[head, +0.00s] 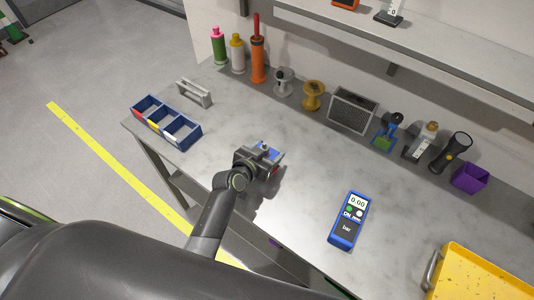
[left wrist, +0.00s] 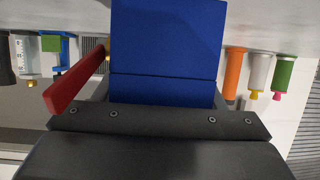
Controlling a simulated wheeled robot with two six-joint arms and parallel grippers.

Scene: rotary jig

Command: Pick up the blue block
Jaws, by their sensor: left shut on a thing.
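The blue block (head: 273,153) is at my left gripper (head: 268,157) over the middle of the bench, largely hidden by the gripper in the head view. In the left wrist view the blue block (left wrist: 168,45) fills the upper middle, between the jaws. My left gripper is shut on it. A red bar (left wrist: 75,83) slants out beside the block on the left of that view; I cannot tell what it is joined to. Whether the block touches the bench is hidden. My right gripper is in neither view.
A blue divided bin (head: 165,122) and a grey handle (head: 194,93) stand left on the bench. A blue meter (head: 348,220) lies to the right, with a yellow tray (head: 470,275) beyond. Bottles, spools (head: 313,95), a speaker-like box (head: 352,110) and a flashlight (head: 451,152) line the back.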

